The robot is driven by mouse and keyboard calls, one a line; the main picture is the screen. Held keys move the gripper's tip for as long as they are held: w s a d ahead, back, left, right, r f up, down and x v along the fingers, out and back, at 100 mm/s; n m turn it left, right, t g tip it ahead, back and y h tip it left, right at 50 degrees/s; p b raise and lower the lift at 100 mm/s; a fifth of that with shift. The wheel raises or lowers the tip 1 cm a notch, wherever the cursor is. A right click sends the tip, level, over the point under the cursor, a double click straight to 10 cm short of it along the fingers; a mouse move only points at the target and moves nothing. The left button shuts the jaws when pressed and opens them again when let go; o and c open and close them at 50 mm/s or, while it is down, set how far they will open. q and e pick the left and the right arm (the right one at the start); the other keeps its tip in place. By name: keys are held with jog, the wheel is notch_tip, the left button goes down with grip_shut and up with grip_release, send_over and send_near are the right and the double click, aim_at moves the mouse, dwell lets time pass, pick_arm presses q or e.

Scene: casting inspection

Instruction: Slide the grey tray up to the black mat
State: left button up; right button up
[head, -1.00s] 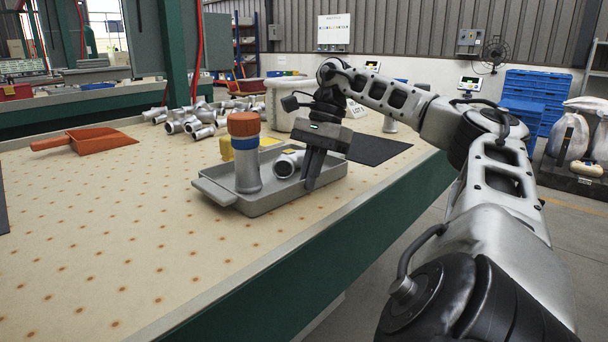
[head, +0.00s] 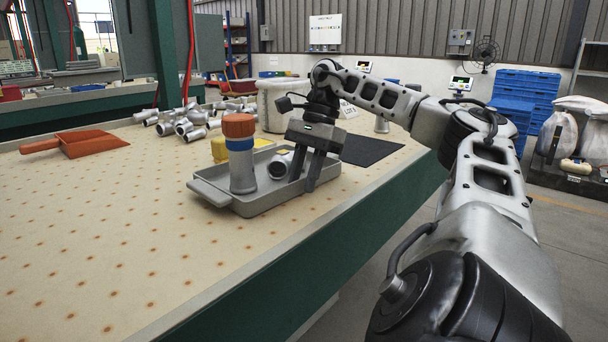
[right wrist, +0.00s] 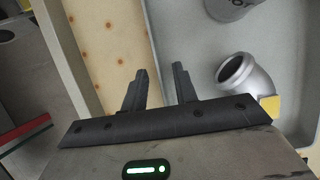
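The grey tray (head: 270,208) lies on the worktable, its far right end at or very near the black mat's (head: 371,150) near edge; I cannot tell if they touch. My right gripper (head: 304,186) is at the tray's right end. Its fingers are apart, pointing down; in the right wrist view (right wrist: 159,75) the tray wall runs between them. My left gripper is not in view.
A yellow object (head: 219,149) shows behind the cylinder. A pale bin (head: 278,105) and several silver castings (head: 185,125) stand behind. An orange scoop (head: 88,144) lies at left. The table's right edge runs close beside the tray. The front left table is clear.

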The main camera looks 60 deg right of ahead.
jog(key=p+v, duration=0.2)
jog(key=shift+r, duration=0.3)
jog(key=p+v, duration=0.5)
jog(key=v, duration=0.1)
jog(key=shift+r, duration=0.15)
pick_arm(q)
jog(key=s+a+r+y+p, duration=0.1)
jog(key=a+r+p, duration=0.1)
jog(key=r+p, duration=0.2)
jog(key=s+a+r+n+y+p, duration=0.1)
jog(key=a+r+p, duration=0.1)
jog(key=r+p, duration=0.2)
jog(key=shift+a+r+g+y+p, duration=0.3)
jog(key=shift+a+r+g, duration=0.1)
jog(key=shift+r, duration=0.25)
pick_arm(e)
jog(key=v, duration=0.7)
jog(key=shift+d, duration=0.25)
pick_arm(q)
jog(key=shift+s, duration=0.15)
pick_arm(e)
jog(key=shift+s, duration=0.25)
